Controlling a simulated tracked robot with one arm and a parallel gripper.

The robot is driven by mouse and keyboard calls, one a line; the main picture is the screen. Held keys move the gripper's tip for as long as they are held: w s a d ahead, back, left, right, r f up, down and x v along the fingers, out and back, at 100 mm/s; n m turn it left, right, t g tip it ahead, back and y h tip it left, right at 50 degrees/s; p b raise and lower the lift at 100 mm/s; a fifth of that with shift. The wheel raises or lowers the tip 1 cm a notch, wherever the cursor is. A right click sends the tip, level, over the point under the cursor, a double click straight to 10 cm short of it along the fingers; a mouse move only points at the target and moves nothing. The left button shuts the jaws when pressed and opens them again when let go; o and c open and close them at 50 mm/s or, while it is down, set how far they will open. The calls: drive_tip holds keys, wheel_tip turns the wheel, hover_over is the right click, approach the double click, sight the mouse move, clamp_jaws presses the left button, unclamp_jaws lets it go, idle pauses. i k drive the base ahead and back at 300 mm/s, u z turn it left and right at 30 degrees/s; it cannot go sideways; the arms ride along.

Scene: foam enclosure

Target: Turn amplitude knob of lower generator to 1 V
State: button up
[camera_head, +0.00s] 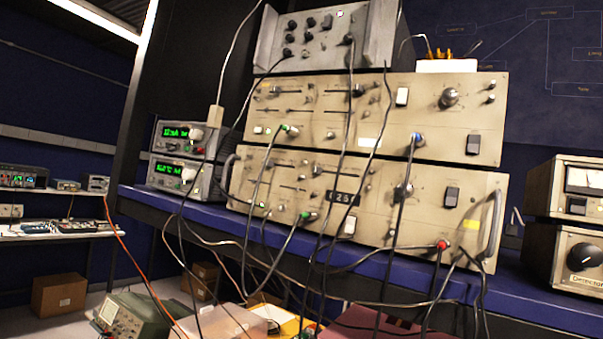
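Two small grey units with green digital displays are stacked at the left end of the blue bench. The lower one (165,180) has a pale round knob (190,174) at the right of its display. The upper one (160,145) has a similar knob (196,134). The digits and knob scales are too small to read surely, and no amplitude label is legible. Two large beige panel units are also stacked, the upper (440,125) above the lower (430,215); which stack holds the named generator cannot be told. My gripper is not visible.
Several cables hang across the beige fronts and below the bench (380,258). A grey-metal unit (325,38) tops the beige stack. Boxed instruments (580,260) stand at right. A green oscilloscope (135,318) and cartons (60,295) are low at left; floor shows between them.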

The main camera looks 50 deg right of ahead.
sight(410, 188)
drive_tip(key=u, duration=0.8)
drive_tip(key=k, duration=1.2)
drive_tip(key=z, duration=1.1)
drive_tip(key=i, duration=1)
drive_tip(key=u, duration=0.05)
